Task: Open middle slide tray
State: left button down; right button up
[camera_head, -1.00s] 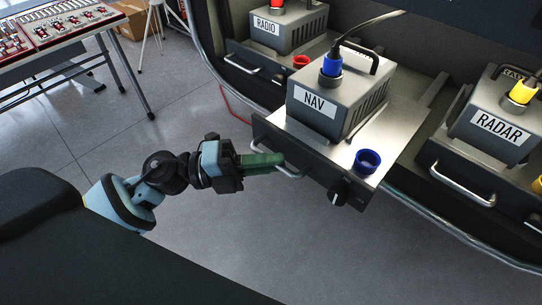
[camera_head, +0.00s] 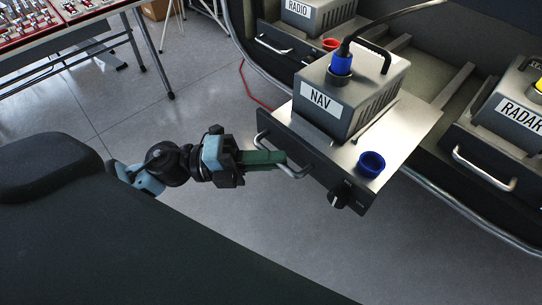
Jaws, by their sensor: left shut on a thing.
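The middle slide tray (camera_head: 408,146) stands well out of the bay, with its dark front panel and curved metal handle (camera_head: 297,173) toward me. A grey box labelled NAV (camera_head: 352,97) sits on it with a blue plug and black cable on top. A blue cap (camera_head: 371,164) lies on the tray's metal surface, and a black knob (camera_head: 341,194) is on the front panel. My left gripper (camera_head: 278,160) comes in from the left and is shut on the tray handle, its green fingers at the bar. My right gripper is not in view.
The RADIO box (camera_head: 304,14) and its tray (camera_head: 271,35) are at the upper left of the bay. The RADAR box (camera_head: 515,108) and its tray handle (camera_head: 484,170) are at the right. A table with red panels (camera_head: 35,30) stands at upper left. The floor (camera_head: 262,225) below the tray is clear.

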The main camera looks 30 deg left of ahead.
pick_arm(q)
jog(key=c, duration=1.6)
grip_release()
jog(key=shift+w+a+r, duration=0.1)
jog(key=shift+a+r, duration=0.05)
jog(key=shift+r, duration=0.25)
jog(key=shift+o, duration=0.5)
jog(key=shift+f, duration=0.15)
jog(key=shift+f, duration=0.15)
